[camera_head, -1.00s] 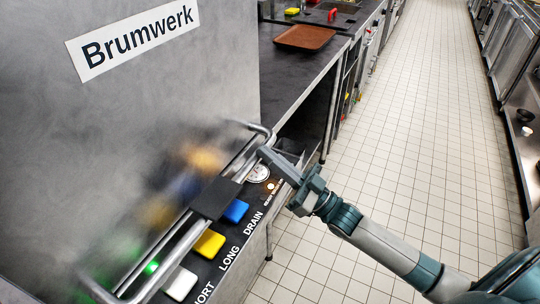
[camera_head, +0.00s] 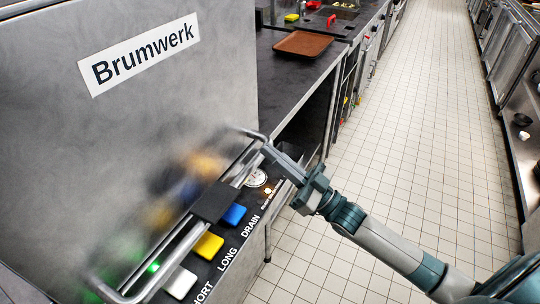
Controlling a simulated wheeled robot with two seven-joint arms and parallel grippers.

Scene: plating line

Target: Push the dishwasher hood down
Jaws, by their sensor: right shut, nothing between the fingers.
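The dishwasher hood (camera_head: 110,130) is a large grey metal box with a "Brumwerk" label, filling the left of the head view. Its lower edge is down close to the control panel (camera_head: 226,250). A bar handle (camera_head: 172,250) with a dark grip pad (camera_head: 213,202) runs along its front. My right gripper (camera_head: 268,152) is shut and empty, its fingertips at the far end of the handle. I cannot tell whether they touch it. My left gripper is not in view.
The panel has a blue button (camera_head: 234,215), a yellow button (camera_head: 208,245), a white button (camera_head: 180,282), a green light (camera_head: 153,267) and a round gauge (camera_head: 257,178). A brown tray (camera_head: 305,44) lies on the counter behind. The tiled aisle (camera_head: 410,120) is clear.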

